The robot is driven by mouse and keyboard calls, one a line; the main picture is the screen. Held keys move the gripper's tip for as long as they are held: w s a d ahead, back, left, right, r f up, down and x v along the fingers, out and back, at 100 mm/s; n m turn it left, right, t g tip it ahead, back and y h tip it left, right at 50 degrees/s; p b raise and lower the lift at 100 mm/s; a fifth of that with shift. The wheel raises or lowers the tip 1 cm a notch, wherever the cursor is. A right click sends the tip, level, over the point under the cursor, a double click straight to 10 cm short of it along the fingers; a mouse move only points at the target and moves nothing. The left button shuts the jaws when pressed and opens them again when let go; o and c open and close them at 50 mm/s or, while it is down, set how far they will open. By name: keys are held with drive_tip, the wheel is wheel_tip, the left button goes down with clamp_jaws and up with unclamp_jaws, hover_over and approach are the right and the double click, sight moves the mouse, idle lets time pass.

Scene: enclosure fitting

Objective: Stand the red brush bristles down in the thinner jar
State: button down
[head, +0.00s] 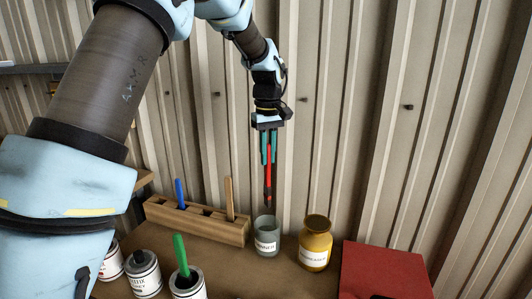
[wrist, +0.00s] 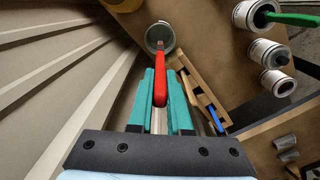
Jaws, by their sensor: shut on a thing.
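My gripper (head: 268,150) is shut on the red brush (head: 268,176), its teal fingers on either side of the handle. The brush hangs nearly upright, its dark end down. In the head view that end is just above the mouth of a grey, see-through jar (head: 267,238) with a white label. The label is too small to read surely, but this looks like the thinner jar. In the wrist view the red brush (wrist: 160,88) lies between the fingers (wrist: 162,102), and the round jar (wrist: 160,37) shows beyond it. The bristle tip is hard to make out there.
A yellow labelled jar (head: 315,245) stands close right of the grey jar. A wooden rack (head: 196,221) with blue and plain-handled brushes is at left. Labelled tins (head: 144,275), one holding a green brush (head: 180,256), stand in front. A red box (head: 385,272) is at right.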

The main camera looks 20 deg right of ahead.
sight(268, 186)
drive_tip(key=shift+f+b, duration=1.75)
drive_tip(key=shift+f, duration=0.75)
drive_tip(key=shift+f+b, duration=1.85)
drive_tip(key=shift+f, duration=2.1)
drive_tip(key=c, duration=0.8)
unclamp_jaws()
drive_tip(key=shift+o, duration=0.2)
drive_tip(key=shift+r, duration=0.1)
wheel_tip(268, 186, up, 11)
drive_tip(key=shift+f+b, duration=0.2)
drive_tip(key=shift+b, duration=0.6)
